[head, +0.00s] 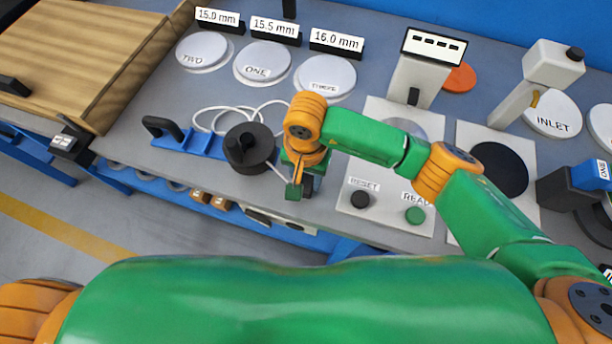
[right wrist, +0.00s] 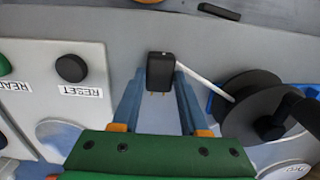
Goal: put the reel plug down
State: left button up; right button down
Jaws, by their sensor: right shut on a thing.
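My right gripper (head: 302,187) is over the front edge area of the grey bench, between the cable reel and the reset button. A white cable runs from the plug to the black cable reel (right wrist: 250,108), which also shows in the head view (head: 248,148) on a blue base. I cannot tell whether the plug touches the bench. My left gripper is not in view.
A panel with a black reset button (head: 360,199) and a green read button (head: 415,215) lies right of the gripper. White discs (head: 263,63) with size labels stand behind. A wooden board (head: 80,50) is at the left. Loose white cable (head: 215,115) lies behind the reel.

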aim_at(306, 183)
jog(key=shift+c, duration=2.1)
grip_release()
jog(key=shift+r+p, duration=0.25)
jog(key=shift+p, duration=0.15)
jog(key=shift+r+p, duration=0.6)
jog(key=shift+p, duration=0.2)
notch_tip(306, 183, up, 12)
jog(key=b, duration=0.2)
jog(key=shift+f+b, duration=0.25)
jog(key=shift+b, duration=0.15)
